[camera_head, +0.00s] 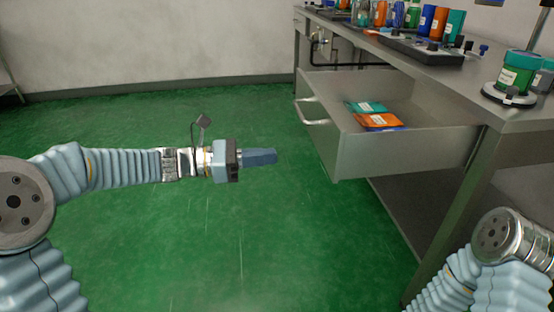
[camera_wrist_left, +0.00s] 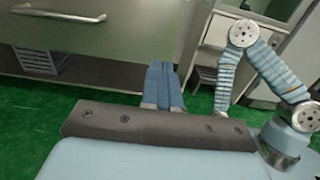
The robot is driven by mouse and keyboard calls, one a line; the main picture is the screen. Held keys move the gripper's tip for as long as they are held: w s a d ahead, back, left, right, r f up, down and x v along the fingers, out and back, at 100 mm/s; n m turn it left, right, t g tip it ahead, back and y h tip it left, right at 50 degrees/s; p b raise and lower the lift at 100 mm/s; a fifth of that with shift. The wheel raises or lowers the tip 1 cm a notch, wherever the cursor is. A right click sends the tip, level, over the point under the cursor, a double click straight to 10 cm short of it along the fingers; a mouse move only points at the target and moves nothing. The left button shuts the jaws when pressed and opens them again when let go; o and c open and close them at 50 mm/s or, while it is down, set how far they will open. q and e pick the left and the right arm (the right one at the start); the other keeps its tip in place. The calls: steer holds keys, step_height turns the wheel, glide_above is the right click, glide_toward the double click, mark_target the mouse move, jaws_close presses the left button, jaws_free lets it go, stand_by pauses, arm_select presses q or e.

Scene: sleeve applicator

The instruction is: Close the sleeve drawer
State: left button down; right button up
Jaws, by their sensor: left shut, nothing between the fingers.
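The sleeve drawer (camera_head: 405,150) hangs open under the steel bench, with teal and orange sleeves (camera_head: 378,120) lying inside. Its handle (camera_head: 313,110) is a pale bar on the front panel. My left gripper (camera_head: 274,156) is shut and empty, left of the drawer front and apart from it, pointing right. In the left wrist view the shut fingers (camera_wrist_left: 163,80) are below the drawer front (camera_wrist_left: 110,40), with the handle (camera_wrist_left: 60,16) at upper left. My right arm shows at lower right in the head view, but its gripper is out of view.
The steel bench top (camera_head: 470,85) holds several coloured cups (camera_head: 425,18), a dark tray (camera_head: 420,48) and a green-labelled container (camera_head: 515,75) on a round base. A bench leg (camera_head: 445,225) stands right of the drawer. The green floor (camera_head: 190,240) around my left arm is clear.

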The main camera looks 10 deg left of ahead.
mark_target(332, 152)
arm_select(q)
steer(key=b+x, duration=0.1)
steer(key=x, duration=1.1)
steer(key=shift+f, duration=0.15)
arm_select(e)
steer(key=shift+a+f, duration=0.1)
steer(key=shift+f, duration=0.4)
